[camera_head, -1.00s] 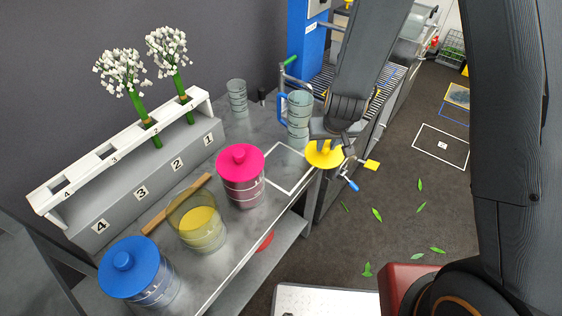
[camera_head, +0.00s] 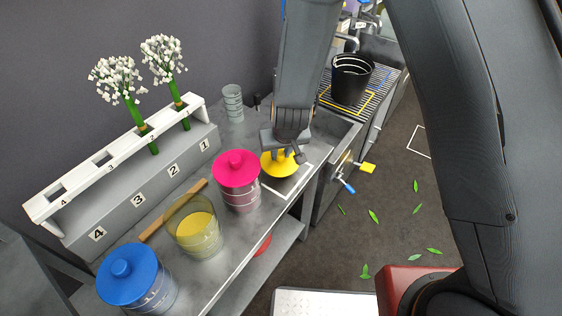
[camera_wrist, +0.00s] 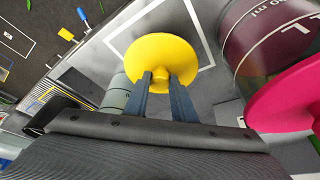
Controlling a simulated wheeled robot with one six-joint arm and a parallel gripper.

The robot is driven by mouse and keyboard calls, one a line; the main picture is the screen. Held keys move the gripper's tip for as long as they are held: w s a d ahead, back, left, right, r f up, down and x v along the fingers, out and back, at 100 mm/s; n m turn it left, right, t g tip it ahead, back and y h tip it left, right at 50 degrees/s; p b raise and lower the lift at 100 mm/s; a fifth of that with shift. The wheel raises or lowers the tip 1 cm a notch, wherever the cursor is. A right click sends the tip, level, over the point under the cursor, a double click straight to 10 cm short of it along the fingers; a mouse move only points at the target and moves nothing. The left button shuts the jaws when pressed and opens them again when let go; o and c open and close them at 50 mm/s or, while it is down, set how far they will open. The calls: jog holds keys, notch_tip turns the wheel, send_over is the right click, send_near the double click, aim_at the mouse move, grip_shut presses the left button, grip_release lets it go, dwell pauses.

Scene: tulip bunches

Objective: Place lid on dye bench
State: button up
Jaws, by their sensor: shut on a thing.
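The yellow lid (camera_head: 275,166) is a round disc with a knob. My gripper (camera_head: 285,150) is shut on it above the far end of the grey dye bench (camera_head: 243,257). In the wrist view the fingers (camera_wrist: 165,95) hold the knob of the lid (camera_wrist: 157,52), and the lid covers part of a white outlined square (camera_wrist: 206,38). I cannot tell whether the lid touches the bench top. An open glass jar of yellow liquid (camera_head: 196,230) stands on the bench. The jar with a pink lid (camera_head: 237,168) is just left of my gripper.
A jar with a blue lid (camera_head: 128,274) stands at the near end. A wooden stick (camera_head: 172,211) lies by the numbered rack (camera_head: 137,185) holding two white flower bunches. A clear beaker (camera_head: 232,102) stands behind. A black bucket (camera_head: 351,79) is on the far conveyor.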

aim_at(281, 159)
jog(key=shift+f, duration=1.75)
jog(key=shift+f, duration=0.15)
jog(key=o, duration=1.1)
jog(key=shift+c, duration=0.2)
